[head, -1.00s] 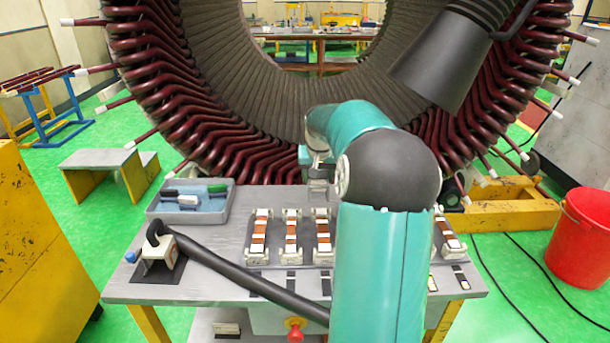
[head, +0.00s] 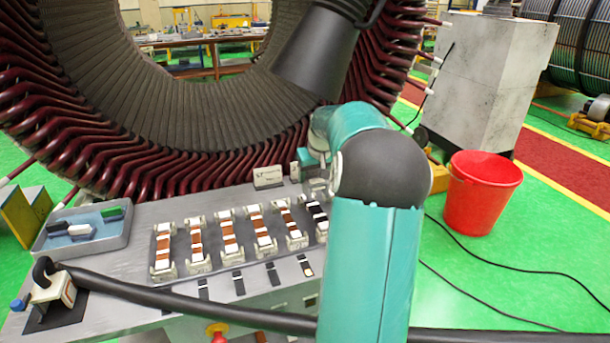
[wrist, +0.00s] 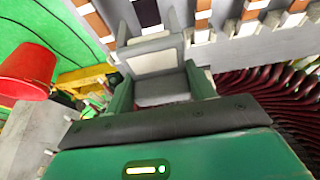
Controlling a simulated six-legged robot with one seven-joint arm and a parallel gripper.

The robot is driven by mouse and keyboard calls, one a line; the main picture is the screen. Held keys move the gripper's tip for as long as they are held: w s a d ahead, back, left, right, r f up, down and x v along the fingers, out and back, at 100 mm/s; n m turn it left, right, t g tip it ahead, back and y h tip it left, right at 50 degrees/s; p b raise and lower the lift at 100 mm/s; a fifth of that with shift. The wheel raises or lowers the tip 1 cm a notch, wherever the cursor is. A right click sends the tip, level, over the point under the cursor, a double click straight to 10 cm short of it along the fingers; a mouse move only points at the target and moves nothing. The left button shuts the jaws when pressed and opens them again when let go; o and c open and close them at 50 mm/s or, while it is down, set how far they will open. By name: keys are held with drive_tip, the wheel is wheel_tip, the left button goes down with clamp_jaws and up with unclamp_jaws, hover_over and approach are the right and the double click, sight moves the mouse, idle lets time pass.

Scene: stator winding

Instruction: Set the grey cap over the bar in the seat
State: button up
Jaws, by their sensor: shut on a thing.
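My gripper (wrist: 160,88) is shut on the grey cap (wrist: 152,62), which sits between its two green fingers in the wrist view. In the head view the gripper end (head: 314,176) is partly hidden by my arm, near the right end of the row. Several seats hold copper bars with white bands. The rightmost seat (head: 316,222) holds a dark bar with white bands; this bar (wrist: 146,12) also shows just beyond the cap in the wrist view. I cannot tell whether the cap touches that seat.
A blue-lined tray (head: 127,236) with small blocks stands at the table's left. The large stator (head: 150,150) rises behind the table. A red bucket (head: 480,195) and cables are on the floor at right.

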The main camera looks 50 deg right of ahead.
sight(314, 205)
drive_tip(key=shift+s+d+f, duration=0.1)
drive_tip(key=shift+d+f, duration=0.4)
drive_tip(key=shift+d, duration=0.05)
drive_tip(key=shift+s+a+f, duration=0.15)
drive_tip(key=shift+a, duration=0.15)
drive_tip(key=f, duration=0.3)
drive_tip(key=shift+w+f, duration=0.1)
drive_tip(key=shift+w, duration=0.15)
drive_tip(key=shift+s, duration=0.2)
drive_tip(key=shift+d+f, duration=0.1)
drive_tip(key=shift+f, duration=2.2)
drive_tip(key=shift+f, duration=0.55)
drive_tip(key=o, duration=1.1)
